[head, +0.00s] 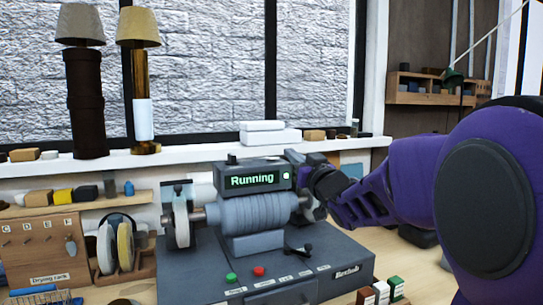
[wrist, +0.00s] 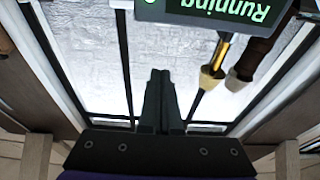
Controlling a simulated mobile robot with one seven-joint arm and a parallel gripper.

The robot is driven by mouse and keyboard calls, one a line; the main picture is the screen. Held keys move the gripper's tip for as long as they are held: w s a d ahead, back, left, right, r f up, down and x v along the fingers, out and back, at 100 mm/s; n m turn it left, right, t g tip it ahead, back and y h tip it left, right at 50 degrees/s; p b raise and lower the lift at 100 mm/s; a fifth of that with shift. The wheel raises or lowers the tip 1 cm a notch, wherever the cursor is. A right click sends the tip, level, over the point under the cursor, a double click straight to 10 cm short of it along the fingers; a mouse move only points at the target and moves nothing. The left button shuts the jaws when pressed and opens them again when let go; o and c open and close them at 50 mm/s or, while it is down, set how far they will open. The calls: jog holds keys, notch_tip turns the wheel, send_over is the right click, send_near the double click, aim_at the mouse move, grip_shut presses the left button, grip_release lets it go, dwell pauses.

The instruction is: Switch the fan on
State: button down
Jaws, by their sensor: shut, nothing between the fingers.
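A grey bench machine (head: 325,268) stands on the bench, with a wheel (head: 181,222) at its left end. Its display (head: 252,180) reads "Running" in green beside a lit green dot; the display (wrist: 215,10) also shows upside down at the top of the wrist view. A green button (head: 231,278), a red button (head: 258,271) and a black lever (head: 300,249) are on its front. I cannot pick out a separate fan. My gripper (wrist: 160,74) is shut and empty, with its fingers together. In the head view it is beside the machine's right end, its fingertips unclear.
Two lamps (head: 82,80) (head: 140,75) stand on the sill at the left. A drying rack (head: 40,245) and spools (head: 115,245) are left of the machine. Small boxes (head: 382,291) stand at its front right. My arm fills the right side.

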dwell(0.3)
notch_tip(320, 180, up, 2)
send_over(278, 164)
jog(key=shift+w+a+p, duration=0.2)
jog(key=shift+w+p, duration=0.1)
jog(key=shift+p, duration=0.15)
notch_tip(278, 164, down, 2)
jog(key=shift+f+b, duration=0.15)
jog(key=shift+b, duration=0.2)
jog(key=shift+s+f, duration=0.1)
jog(key=shift+f, duration=0.65)
jog(key=shift+d, duration=0.2)
